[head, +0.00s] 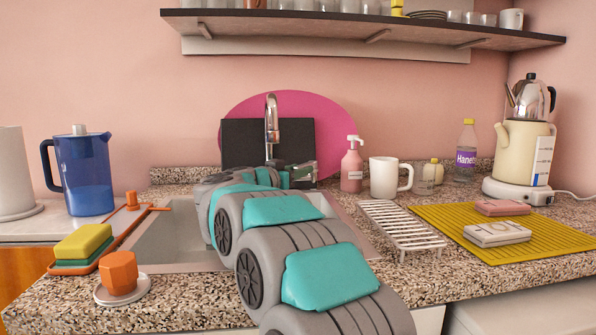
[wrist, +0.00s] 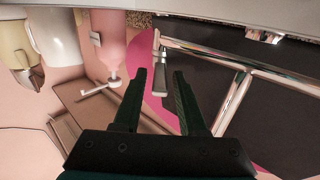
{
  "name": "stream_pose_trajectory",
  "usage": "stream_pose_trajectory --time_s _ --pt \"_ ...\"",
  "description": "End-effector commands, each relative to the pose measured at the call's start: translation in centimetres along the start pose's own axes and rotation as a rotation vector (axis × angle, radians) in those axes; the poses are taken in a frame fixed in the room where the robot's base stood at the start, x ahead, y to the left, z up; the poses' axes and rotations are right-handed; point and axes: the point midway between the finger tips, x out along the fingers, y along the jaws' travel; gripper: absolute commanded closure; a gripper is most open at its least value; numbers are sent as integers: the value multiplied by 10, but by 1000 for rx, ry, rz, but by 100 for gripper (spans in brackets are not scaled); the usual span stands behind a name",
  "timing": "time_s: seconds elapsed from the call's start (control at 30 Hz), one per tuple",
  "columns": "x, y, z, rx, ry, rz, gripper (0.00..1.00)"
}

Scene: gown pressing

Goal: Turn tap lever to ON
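The chrome tap (head: 271,118) stands behind the sink, its spout rising in front of a black board. In the wrist view the tap's chrome bar (wrist: 207,54) runs across the upper right. A short lever with a grey end (wrist: 160,80) hangs from the bar's left end. My gripper (wrist: 160,73) is open, and the lever's grey end shows between its two dark green fingertips. I cannot tell whether either finger touches it. In the head view my gripper (head: 302,173) is beside the tap's base, and my arm hides the lower tap and lever.
A pink soap bottle (head: 351,168) and a white mug (head: 390,177) stand close right of my gripper. The soap bottle (wrist: 107,45) also shows in the wrist view. A wire rack (head: 402,225) lies right of the sink (head: 170,245). A blue jug (head: 84,175) stands left. A shelf (head: 370,24) hangs above.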

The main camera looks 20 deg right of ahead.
Motion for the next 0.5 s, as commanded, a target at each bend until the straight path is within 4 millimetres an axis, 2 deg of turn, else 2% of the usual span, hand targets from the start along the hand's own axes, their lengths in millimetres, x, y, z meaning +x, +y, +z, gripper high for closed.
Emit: stream_pose_trajectory --time_s 0.07,0.33,0.5 --pt "0 0 0 0 0 0 69" --pt "0 0 0 0 0 0 99" --pt "0 0 0 0 0 0 100"
